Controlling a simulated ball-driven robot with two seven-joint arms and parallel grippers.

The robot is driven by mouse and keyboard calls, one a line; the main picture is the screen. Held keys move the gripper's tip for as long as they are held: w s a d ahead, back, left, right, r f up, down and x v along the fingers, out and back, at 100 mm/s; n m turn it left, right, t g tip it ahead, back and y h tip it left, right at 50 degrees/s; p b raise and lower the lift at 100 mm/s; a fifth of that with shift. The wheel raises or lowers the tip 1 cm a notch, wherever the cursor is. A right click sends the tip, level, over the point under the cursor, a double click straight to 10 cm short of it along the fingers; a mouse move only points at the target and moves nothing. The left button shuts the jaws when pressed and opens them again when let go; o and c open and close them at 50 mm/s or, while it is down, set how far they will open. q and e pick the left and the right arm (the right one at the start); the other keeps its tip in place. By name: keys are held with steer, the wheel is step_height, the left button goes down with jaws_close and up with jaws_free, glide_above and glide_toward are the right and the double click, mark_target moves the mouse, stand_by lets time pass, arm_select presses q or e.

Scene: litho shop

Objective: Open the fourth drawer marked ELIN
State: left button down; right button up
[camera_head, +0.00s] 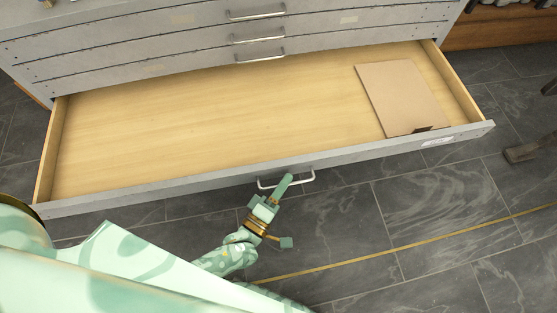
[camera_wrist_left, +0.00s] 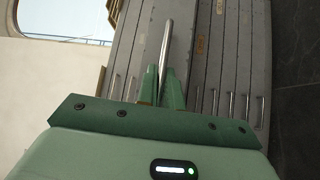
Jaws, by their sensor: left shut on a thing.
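A wide grey drawer (camera_head: 190,181) stands pulled far out of the cabinet, with its bare wooden bottom showing. Its front has a silver bar handle (camera_head: 302,181) near the middle and a small white label (camera_head: 438,141) at the right, too small to read. My left gripper (camera_head: 284,187) is at the handle, in front of the drawer. In the left wrist view, the gripper fingers (camera_wrist_left: 163,88) are shut on the lower part of the bar handle (camera_wrist_left: 166,45). My right gripper is not in view.
A flat brown cardboard piece (camera_head: 400,95) lies at the right inside the open drawer. Closed grey drawers (camera_head: 190,42) with bar handles sit above it. The dark tiled floor (camera_head: 345,220) in front is clear; a dark object (camera_head: 525,152) stands at the right edge.

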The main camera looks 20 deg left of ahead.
arm_select(q)
steer(key=shift+s+d+f, duration=0.1)
steer(key=shift+s+d, duration=0.4)
steer(key=shift+s, duration=0.3)
steer(key=shift+s+d, duration=0.5)
steer(key=shift+s, duration=0.25)
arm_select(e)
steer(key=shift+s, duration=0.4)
arm_select(q)
steer(key=c, duration=1.6)
jaws_free()
steer(key=shift+o, duration=0.2)
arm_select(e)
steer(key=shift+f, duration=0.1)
